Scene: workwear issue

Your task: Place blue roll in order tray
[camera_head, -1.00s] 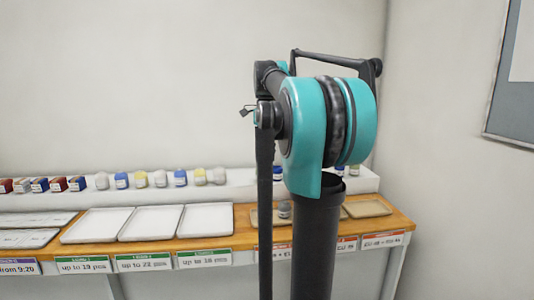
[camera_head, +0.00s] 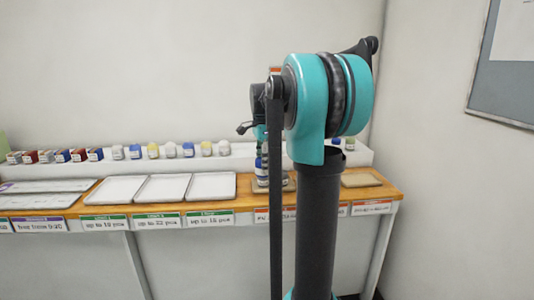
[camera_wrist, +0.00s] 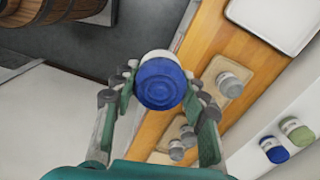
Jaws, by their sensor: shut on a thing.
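The blue roll (camera_wrist: 158,84), with a blue round end and a white band, is gripped between the two fingers of my gripper (camera_wrist: 161,81) in the wrist view. It appears above the floor and counter edge there. In the head view my gripper is partly hidden behind my arm, and a blue and white roll (camera_head: 262,168) shows beside the arm over a tan tray. Tan trays stand on the wooden counter; one (camera_wrist: 213,72) bears a grey roll (camera_wrist: 230,83), another bears two grey rolls (camera_wrist: 178,148). I cannot tell which tray is the order tray.
White trays (camera_head: 113,190) stand left along the counter (camera_head: 240,207). A white ledge (camera_head: 235,162) behind holds a row of coloured rolls and boxes. Another tan tray (camera_head: 362,181) lies at the right end. A brown barrel-like object (camera_wrist: 45,10) stands on the floor.

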